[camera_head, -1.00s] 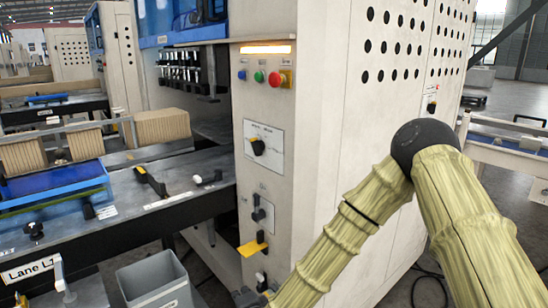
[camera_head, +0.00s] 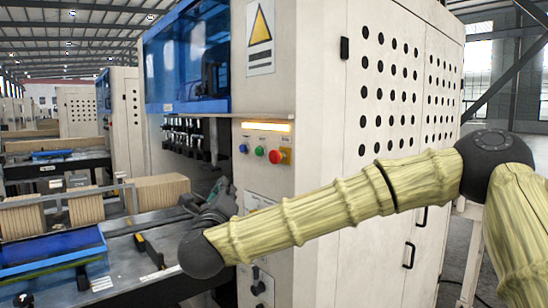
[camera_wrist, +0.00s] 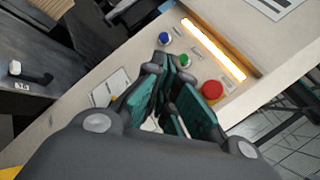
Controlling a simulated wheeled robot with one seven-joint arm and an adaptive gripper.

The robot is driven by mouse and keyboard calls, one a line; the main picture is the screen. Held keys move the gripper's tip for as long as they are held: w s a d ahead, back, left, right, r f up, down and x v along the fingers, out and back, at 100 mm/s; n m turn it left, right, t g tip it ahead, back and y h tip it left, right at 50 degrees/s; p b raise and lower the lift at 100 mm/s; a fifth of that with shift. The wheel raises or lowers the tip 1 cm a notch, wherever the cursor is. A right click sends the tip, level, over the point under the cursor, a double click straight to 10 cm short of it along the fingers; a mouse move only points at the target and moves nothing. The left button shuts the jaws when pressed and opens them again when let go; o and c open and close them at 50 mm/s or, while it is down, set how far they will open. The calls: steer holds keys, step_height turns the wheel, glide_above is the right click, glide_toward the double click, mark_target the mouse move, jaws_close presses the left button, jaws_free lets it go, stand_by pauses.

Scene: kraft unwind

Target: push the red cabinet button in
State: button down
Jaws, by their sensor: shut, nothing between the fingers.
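The red button (camera_head: 275,157) sits on a yellow mount at the right end of a button row on the cabinet's narrow front face. It also shows in the wrist view (camera_wrist: 212,90), right of my fingers. My gripper (camera_head: 224,184) is shut and empty, below and left of the row in the head view. In the wrist view its fingertips (camera_wrist: 173,64) overlap the panel near the green button. I see no contact with the red button; the exact gap cannot be told.
A green button (camera_head: 260,151) and a blue button (camera_head: 243,148) stand left of the red one, under a lit orange bar (camera_head: 266,127). The cabinet (camera_head: 335,180) has a dial and lever below. A conveyor table with cardboard stacks (camera_head: 160,190) lies left.

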mark_target(278, 156)
step_height(278, 156, up, 8)
steer(key=s+d+m+h, duration=0.1)
steer(key=m+h, duration=0.1)
steer(key=m, duration=0.1)
steer(key=shift+d+m, duration=0.3)
steer(key=shift+f, duration=0.1)
steer(key=w+d+p, duration=0.2)
steer(key=w+d, duration=0.3)
steer(key=d, duration=0.2)
steer(key=shift+w+d+f+b, duration=0.1)
steer(key=shift+w+d+b, duration=0.1)
steer(key=shift+d+b, duration=0.25)
stand_by(1.3)
steer(key=shift+w+d+b, duration=0.3)
steer(key=shift+w+d, duration=0.05)
stand_by(1.2)
steer(key=shift+s+a, duration=0.1)
steer(key=shift+a, duration=0.05)
